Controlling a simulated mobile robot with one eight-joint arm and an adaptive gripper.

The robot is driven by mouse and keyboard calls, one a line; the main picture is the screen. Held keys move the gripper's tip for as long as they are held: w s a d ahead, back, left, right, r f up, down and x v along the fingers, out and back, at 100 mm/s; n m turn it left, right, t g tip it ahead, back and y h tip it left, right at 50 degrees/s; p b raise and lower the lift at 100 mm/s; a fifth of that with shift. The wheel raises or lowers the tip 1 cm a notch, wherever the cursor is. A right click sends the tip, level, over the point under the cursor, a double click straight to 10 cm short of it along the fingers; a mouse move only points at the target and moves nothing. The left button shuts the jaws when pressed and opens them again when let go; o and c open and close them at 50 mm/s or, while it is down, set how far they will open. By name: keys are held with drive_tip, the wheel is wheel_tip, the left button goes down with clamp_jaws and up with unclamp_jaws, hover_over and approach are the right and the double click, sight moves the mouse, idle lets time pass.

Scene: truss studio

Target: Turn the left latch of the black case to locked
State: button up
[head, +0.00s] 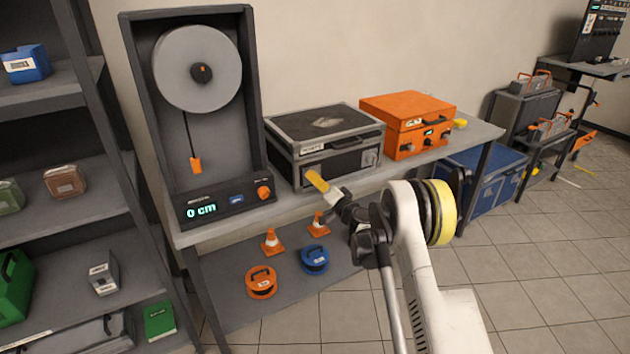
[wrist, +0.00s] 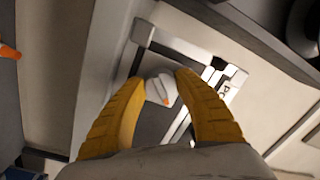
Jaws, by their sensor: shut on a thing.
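The black case (head: 325,122) stands on the bench, lid closed, with its front facing me. Its right latch (head: 369,159) shows as a light plate on the front. My gripper (head: 317,180) is at the left part of the case's front and covers the left latch in the head view. In the wrist view my gripper (wrist: 160,76) has its yellow fingers on both sides of the left latch (wrist: 158,91), a small pale knob with an orange mark. The fingers are shut on it. The fingers partly hide the plate around the latch.
An orange case (head: 407,122) stands right of the black case. A tall grey device with a white disc (head: 197,68) and a "0 cm" display stands close on the left. Small cones (head: 271,242) and reels (head: 261,282) sit on the bench's lower shelf (head: 335,290).

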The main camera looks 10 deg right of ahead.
drive_tip(key=m, duration=0.4)
drive_tip(key=shift+r+m, duration=0.1)
drive_tip(key=shift+m, duration=0.3)
drive_tip(key=shift+a+m+h, duration=0.1)
drive_tip(key=shift+m+h, duration=0.3)
drive_tip(key=shift+m, duration=2.1)
drive_tip(key=o, duration=1.2)
drive_tip(key=v, duration=1.2)
drive_tip(key=shift+f, duration=0.25)
